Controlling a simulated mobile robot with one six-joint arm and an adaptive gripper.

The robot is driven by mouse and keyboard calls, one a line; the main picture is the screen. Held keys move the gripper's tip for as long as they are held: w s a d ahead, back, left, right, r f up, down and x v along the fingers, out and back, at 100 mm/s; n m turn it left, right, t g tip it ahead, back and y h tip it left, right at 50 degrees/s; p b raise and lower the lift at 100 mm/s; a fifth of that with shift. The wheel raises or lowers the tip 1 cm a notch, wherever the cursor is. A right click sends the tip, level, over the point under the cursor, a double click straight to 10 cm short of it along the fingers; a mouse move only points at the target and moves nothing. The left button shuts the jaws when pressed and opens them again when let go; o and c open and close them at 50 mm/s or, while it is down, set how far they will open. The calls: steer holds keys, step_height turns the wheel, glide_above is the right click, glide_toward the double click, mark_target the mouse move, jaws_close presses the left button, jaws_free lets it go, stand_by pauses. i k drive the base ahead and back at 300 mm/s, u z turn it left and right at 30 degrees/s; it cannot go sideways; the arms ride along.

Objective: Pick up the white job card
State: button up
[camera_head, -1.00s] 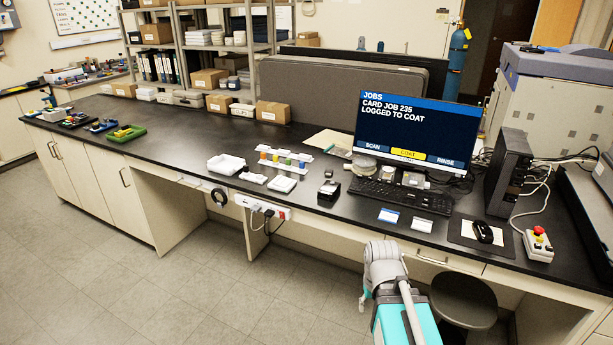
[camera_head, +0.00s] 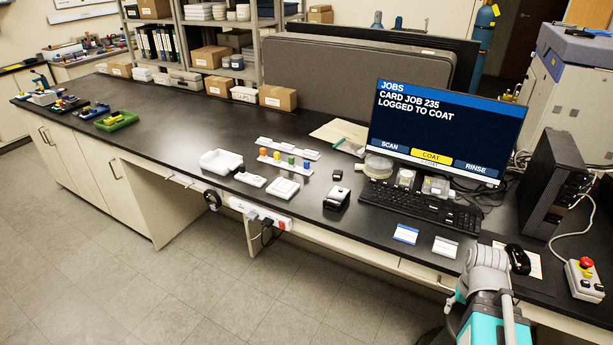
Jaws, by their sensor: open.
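Two small cards lie flat on the black bench in front of the keyboard, side by side and apart. The white job card (camera_head: 445,247) is the right one, mostly white. The left one is a blue and white card (camera_head: 405,234). My folded grey arm shows at the lower right, to the right of the cards and nearer the camera. My gripper cannot be made out in this view.
The keyboard (camera_head: 420,209) and the monitor (camera_head: 446,133) stand behind the cards. A black mouse (camera_head: 517,259) on a pad lies to their right, and a red-button box (camera_head: 585,278) farther right. A small black device (camera_head: 337,198) stands to their left. The bench edge is just in front.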

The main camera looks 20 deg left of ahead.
mark_target(284, 185)
steer(key=u, duration=0.25)
steer(key=i, duration=1.1)
steer(key=u, duration=0.8)
